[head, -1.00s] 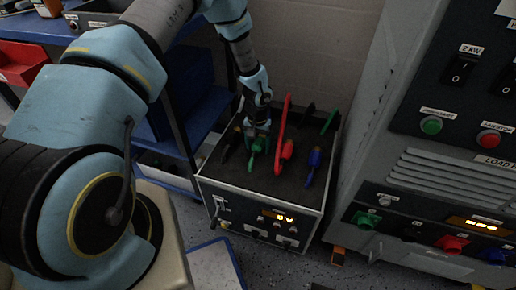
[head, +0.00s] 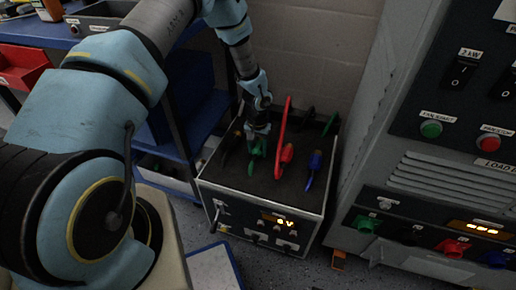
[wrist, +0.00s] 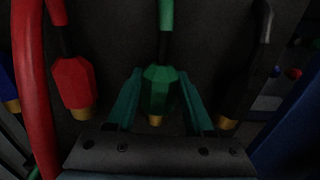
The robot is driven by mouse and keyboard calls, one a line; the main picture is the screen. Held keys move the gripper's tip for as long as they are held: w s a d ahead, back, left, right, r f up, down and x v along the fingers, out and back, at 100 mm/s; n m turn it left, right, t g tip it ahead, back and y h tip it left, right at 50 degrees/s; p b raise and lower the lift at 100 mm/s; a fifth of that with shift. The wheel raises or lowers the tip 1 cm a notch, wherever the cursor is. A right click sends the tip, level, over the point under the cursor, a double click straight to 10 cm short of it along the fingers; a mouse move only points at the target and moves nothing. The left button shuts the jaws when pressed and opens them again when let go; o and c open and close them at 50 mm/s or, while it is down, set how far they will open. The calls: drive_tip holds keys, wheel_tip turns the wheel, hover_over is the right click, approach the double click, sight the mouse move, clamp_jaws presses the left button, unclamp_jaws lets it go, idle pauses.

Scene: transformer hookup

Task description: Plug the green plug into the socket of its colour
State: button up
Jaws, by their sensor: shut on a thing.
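The green plug (head: 255,150) is at the top of the low box, with its green cable. In the wrist view the plug (wrist: 158,88) sits between my two fingers, brass tip towards the palm. My gripper (head: 257,138) is shut on it, pointing down; its fingers (wrist: 160,105) flank the plug. Whether the plug is clear of the box top cannot be told. The green socket (head: 367,222) is on the lower panel of the grey cabinet at the right, apart from my gripper.
A red plug (head: 286,152) and a blue plug (head: 315,162) stand right of the green one, with a dark plug to its left. Black (head: 411,233), red (head: 452,247) and blue (head: 494,258) sockets continue the cabinet row. A blue shelf (head: 180,150) stands left of the box (head: 262,205).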

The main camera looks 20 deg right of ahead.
sight(258, 148)
drive_tip(key=shift+r+p, duration=2.05)
drive_tip(key=shift+r, duration=1)
